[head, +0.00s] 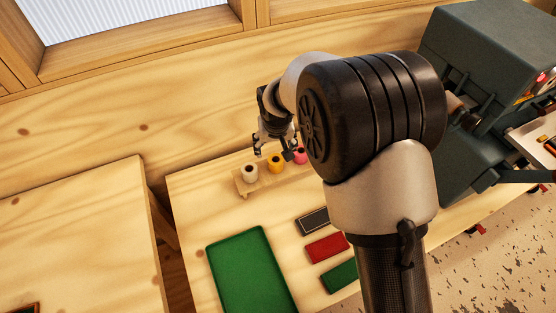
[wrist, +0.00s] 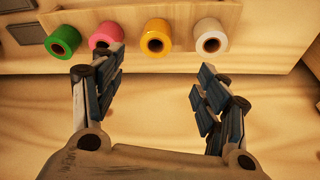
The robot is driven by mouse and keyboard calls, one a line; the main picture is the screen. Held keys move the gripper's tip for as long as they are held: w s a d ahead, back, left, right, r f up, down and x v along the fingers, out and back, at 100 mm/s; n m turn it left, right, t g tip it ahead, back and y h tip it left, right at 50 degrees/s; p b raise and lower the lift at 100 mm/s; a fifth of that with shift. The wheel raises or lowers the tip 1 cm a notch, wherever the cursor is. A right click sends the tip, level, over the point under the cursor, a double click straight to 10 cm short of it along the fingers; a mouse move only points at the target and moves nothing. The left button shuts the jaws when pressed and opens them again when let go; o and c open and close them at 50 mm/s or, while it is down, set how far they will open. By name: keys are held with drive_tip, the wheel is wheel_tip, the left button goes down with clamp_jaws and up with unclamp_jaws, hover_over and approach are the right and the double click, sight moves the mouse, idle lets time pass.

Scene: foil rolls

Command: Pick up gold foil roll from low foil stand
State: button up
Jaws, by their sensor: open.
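The gold foil roll (head: 276,163) stands on the low wooden foil stand (head: 242,187) between a white roll and a pink roll. In the wrist view the gold roll (wrist: 156,38) shows its dark core, on the stand (wrist: 200,14) near the top of the picture. My gripper (head: 273,146) is close to the stand in the head view. In the wrist view my gripper (wrist: 158,75) is open and empty, with its fingers spread wide. The gold roll lies beyond the fingertips, roughly midway between them sideways, and no finger touches it.
A white roll (wrist: 211,41), a pink roll (wrist: 106,36) and a green roll (wrist: 62,41) share the stand. A green mat (head: 250,270) and black (head: 314,221), red (head: 327,247) and green blocks lie on the table. A grey machine (head: 490,60) stands at right.

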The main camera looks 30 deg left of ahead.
sight(276, 159)
drive_tip(key=b+x, duration=0.2)
drive_tip(key=x, duration=0.6)
drive_tip(key=shift+w+f, duration=0.1)
drive_tip(key=shift+f, duration=0.05)
drive_tip(key=b+x, duration=0.1)
drive_tip(key=x, duration=0.1)
drive_tip(key=b+x, duration=0.1)
drive_tip(key=x, duration=0.2)
drive_tip(key=shift+w+d+f, duration=0.15)
drive_tip(key=shift+w+d, duration=0.05)
drive_tip(key=shift+w, duration=0.05)
drive_tip(key=shift+c, duration=0.5)
drive_tip(key=c, duration=1.1)
drive_tip(key=shift+c, duration=0.2)
